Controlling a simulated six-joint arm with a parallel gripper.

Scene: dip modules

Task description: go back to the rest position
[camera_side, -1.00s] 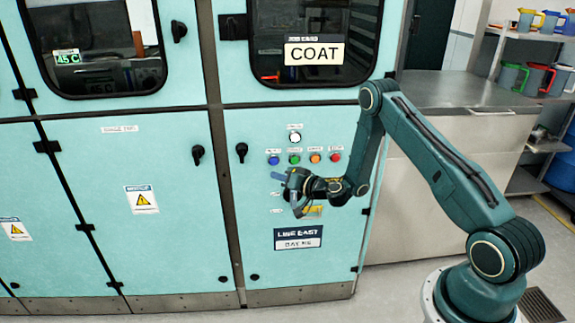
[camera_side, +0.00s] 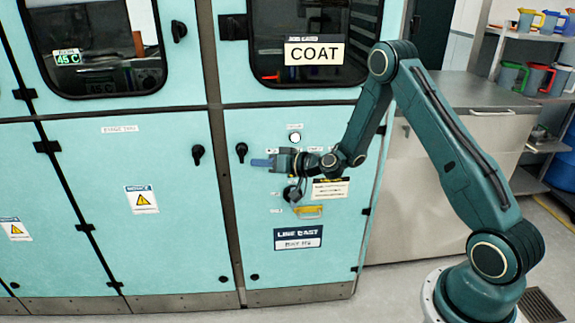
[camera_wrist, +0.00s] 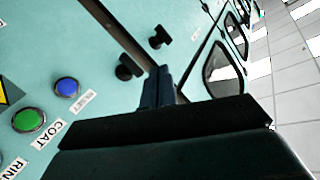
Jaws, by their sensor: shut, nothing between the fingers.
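My gripper (camera_side: 262,162) is in front of the teal panel with its fingers pointing left, level with the row of coloured buttons. Its fingers are together and empty. In the wrist view the closed fingers (camera_wrist: 158,88) stand up in the middle. The blue button (camera_wrist: 67,87) and green button (camera_wrist: 28,119) show at the left of that view, apart from the fingers. In the side view my arm hides the coloured button row. The white button (camera_side: 294,138) shows above my gripper.
A black selector knob (camera_side: 292,194) and a yellow handle (camera_side: 309,212) sit below my gripper. A black door latch (camera_side: 241,151) sticks out just left of the fingertips. A steel counter (camera_side: 470,91) stands behind my arm. The floor (camera_side: 400,285) is clear.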

